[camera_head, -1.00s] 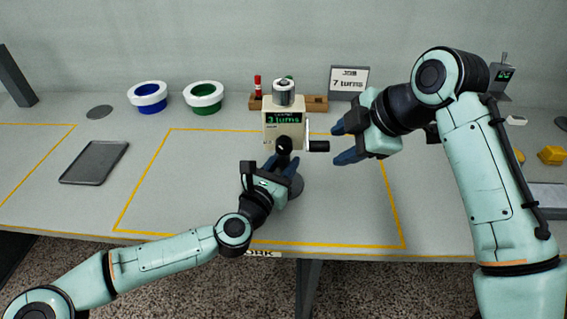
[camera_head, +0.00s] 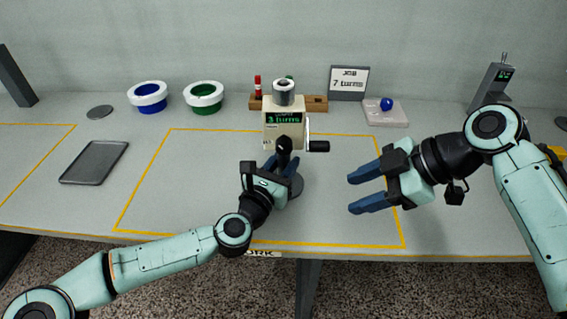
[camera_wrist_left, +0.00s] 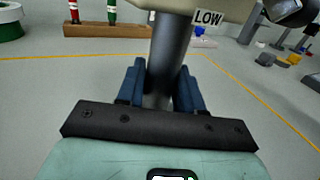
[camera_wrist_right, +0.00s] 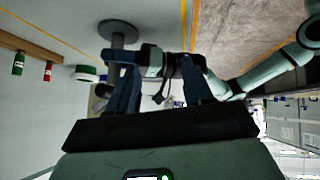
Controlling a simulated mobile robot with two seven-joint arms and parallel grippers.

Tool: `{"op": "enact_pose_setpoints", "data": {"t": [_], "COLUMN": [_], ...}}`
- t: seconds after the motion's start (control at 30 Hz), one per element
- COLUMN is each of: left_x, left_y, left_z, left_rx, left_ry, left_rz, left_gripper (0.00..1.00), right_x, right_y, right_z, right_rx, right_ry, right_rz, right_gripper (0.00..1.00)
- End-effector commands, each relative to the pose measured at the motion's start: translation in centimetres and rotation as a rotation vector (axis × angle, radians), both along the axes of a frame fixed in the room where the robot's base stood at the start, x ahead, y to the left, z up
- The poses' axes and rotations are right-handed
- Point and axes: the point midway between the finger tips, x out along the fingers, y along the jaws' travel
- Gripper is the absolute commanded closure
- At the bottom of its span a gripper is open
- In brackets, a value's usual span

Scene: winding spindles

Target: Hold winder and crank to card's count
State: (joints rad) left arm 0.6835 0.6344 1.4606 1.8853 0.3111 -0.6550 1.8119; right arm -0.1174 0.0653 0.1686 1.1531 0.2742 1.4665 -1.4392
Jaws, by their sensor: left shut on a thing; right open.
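The winder (camera_head: 285,128) is a beige box on a dark post with a round foot, standing in the yellow-outlined area. Its green display reads "3 turns". Its crank (camera_head: 317,146) has a dark handle on the right side. The job card (camera_head: 348,83) at the back reads "JOB 7 turns". My left gripper (camera_head: 282,165) is shut on the winder's post below the box; the left wrist view shows the post (camera_wrist_left: 168,60) between its fingers and a "LOW" label above. My right gripper (camera_head: 358,193) is open and empty, right of and in front of the crank handle, apart from it.
Blue (camera_head: 149,97) and green (camera_head: 204,97) ringed spools stand at the back left. A dark tray (camera_head: 94,162) lies at left. A wooden rack (camera_head: 314,104) stands behind the winder. A pale pad (camera_head: 388,114) with a blue knob is at back right. A grey display device (camera_head: 490,85) stands further right.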

Motion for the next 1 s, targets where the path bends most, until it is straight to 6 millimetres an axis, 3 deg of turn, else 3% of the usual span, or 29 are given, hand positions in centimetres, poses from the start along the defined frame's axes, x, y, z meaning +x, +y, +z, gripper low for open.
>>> {"op": "enact_pose_setpoints", "data": {"t": [0.1,0.27,0.6,0.8,1.0], "left_x": [0.0,0.0,0.0,0.0,0.0], "left_y": [0.0,0.0,0.0,0.0,0.0], "left_z": [-0.8,-0.8,-0.8,-0.8,-0.8], "left_rx": [0.003,0.003,0.003,0.003,0.003], "left_ry": [0.016,0.016,0.016,0.016,0.016], "left_rz": [-0.003,-0.003,-0.003,-0.003,-0.003], "left_gripper": [1.00,1.00,1.00,1.00,1.00], "right_x": [0.6,2.0,6.7,7.9,8.3], "right_y": [1.2,1.6,-2.9,-4.6,-2.7], "right_z": [-2.1,-3.0,-3.2,-3.1,-2.5], "right_rx": [0.208,0.511,1.075,1.203,1.214], "right_ry": [0.204,0.446,0.770,0.817,0.822], "right_rz": [-0.033,-0.097,-0.241,-0.270,-0.269], "right_gripper": [0.50,0.50,0.50,0.50,0.50]}}
